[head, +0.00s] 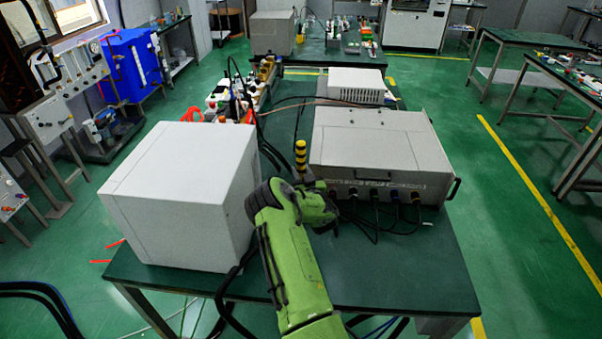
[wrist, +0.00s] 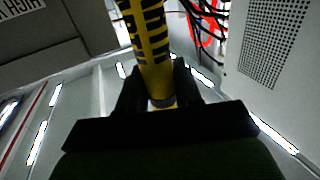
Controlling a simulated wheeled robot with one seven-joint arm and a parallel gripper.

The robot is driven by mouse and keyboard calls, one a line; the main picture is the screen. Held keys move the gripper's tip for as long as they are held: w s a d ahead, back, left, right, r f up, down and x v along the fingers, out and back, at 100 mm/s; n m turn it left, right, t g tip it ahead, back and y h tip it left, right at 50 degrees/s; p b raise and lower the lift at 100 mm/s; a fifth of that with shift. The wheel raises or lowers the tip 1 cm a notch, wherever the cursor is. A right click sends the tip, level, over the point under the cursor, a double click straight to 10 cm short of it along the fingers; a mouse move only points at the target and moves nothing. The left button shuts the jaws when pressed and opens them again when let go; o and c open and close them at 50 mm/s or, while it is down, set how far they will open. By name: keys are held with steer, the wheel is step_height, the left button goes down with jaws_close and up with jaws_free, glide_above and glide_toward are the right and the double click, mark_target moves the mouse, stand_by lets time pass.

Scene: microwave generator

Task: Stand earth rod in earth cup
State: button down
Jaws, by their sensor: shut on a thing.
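The earth rod (head: 300,156) has yellow and black bands and stands roughly upright in the head view, between the large white box and the grey instrument case. My gripper (head: 308,186) is at its lower part, above the green table. In the wrist view the rod (wrist: 150,45) rises between the two dark fingers of my gripper (wrist: 158,88), which are shut on it. Its lower end is hidden by my gripper in the head view. I cannot make out the earth cup in either view.
The large white box (head: 180,195) is close on the left of my arm. The grey instrument case (head: 380,150) with front cables (head: 375,215) is close on the right. A smaller white unit (head: 356,85) sits behind it. The green table's front right (head: 410,270) is bare.

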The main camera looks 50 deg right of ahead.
steer(key=c, duration=0.7)
jaws_free()
steer(key=p+v, duration=0.3)
steer(key=v, duration=1.2)
steer(key=shift+s+a+p, duration=0.15)
steer(key=shift+s+p, duration=0.2)
